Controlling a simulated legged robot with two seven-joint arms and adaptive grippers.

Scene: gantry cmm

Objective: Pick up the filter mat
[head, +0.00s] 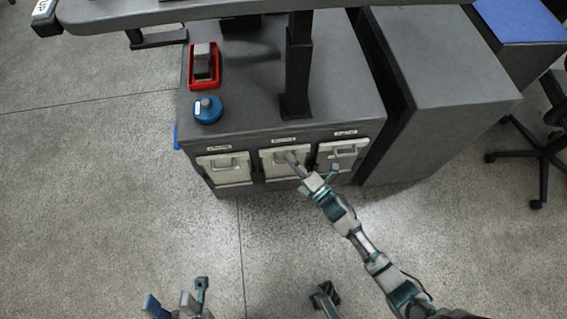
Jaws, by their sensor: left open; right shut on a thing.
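Three pale panels with grey handles sit in the front of the grey cabinet, each under a small label. They look like filter mats: the left panel (225,170), the middle panel (273,169) and the right panel (343,153). My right gripper (296,163) reaches in from the lower right and is shut at the handle of the middle panel, covering part of it. The middle panel appears to be in its slot. My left gripper (180,302) is open and empty, low at the bottom edge, well away from the cabinet. The label text is too small to read.
On the cabinet top (245,85) are a red tray (191,80) with a grey block and a blue round item (207,112). A dark post (297,70) rises there. A grey cabinet (445,80) stands right. A chair (535,165) is far right. Floor is clear left.

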